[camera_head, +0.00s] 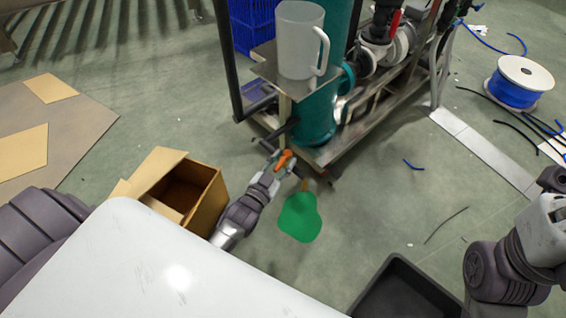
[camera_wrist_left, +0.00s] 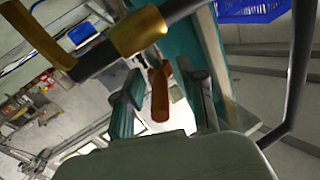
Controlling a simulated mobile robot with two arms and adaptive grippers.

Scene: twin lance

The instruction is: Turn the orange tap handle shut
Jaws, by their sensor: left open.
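The orange tap handle (camera_head: 284,159) is on the pipework at the lower left of the teal column (camera_head: 318,118). In the left wrist view the orange handle (camera_wrist_left: 160,92) hangs below a brass fitting (camera_wrist_left: 138,32). My left gripper (camera_head: 279,164) is at the handle. In the left wrist view its open fingers (camera_wrist_left: 162,98) stand on either side of the handle, with gaps visible; I cannot tell whether either finger touches it. My right arm (camera_head: 510,245) is at the right edge, and its fingers are not clearly visible.
A green puddle (camera_head: 299,218) lies on the floor below the tap. An open cardboard box (camera_head: 207,200) stands left of my left arm. A black tray (camera_head: 365,300) is at the bottom. A jug (camera_head: 300,40) stands on the rig. Dark pipes run close around the gripper.

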